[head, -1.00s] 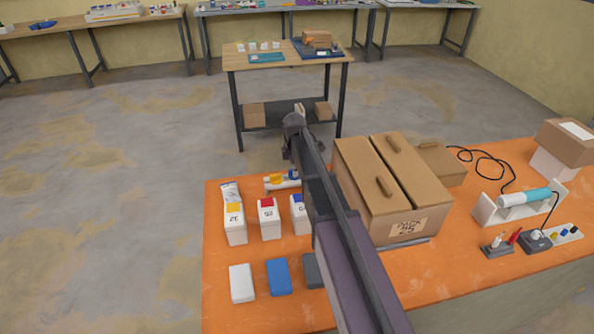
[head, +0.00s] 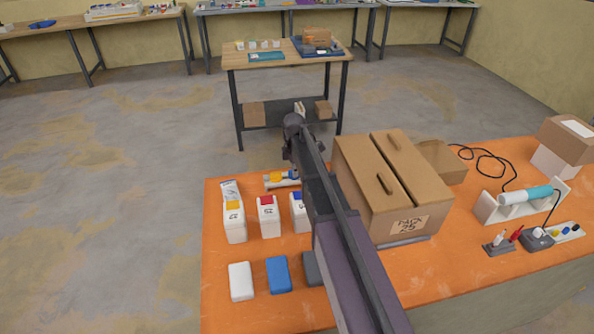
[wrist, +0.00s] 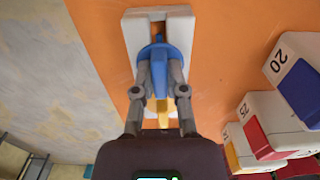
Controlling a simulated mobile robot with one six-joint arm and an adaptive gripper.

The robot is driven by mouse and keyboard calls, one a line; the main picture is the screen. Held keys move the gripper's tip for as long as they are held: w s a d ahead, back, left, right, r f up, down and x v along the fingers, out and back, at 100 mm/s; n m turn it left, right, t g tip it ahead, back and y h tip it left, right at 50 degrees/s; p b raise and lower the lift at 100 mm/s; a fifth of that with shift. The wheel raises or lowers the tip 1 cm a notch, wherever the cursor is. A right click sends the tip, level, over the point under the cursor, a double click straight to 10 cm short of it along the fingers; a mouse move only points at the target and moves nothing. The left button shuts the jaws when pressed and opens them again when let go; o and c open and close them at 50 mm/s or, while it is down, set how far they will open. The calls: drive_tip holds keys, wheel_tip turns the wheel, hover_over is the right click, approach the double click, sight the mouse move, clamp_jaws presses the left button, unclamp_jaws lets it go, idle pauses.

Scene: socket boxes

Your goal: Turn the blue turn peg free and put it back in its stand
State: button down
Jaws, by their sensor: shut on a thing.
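In the wrist view the blue turn peg (wrist: 158,56) lies between the two fingers of my gripper (wrist: 159,68), which is shut on it. The peg's tip end overlaps a white stand (wrist: 131,38) with a slot, on the orange table. I cannot tell whether the peg is seated in the stand or just above it. A yellow piece (wrist: 182,104) shows below the blue one, between the fingers. In the head view the white stand and its yellow piece (head: 276,177) show left of my arm; my fingers are hidden there.
White boxes with yellow (head: 234,222), red (head: 269,217) and blue bands stand close by. White (head: 241,281) and blue (head: 278,274) blocks lie in front. A large carton (head: 402,190) stands right of my arm. The table's left edge is near the stand.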

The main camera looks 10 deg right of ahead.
drive_tip(key=shift+f, duration=0.1)
drive_tip(key=c, duration=0.6)
unclamp_jaws()
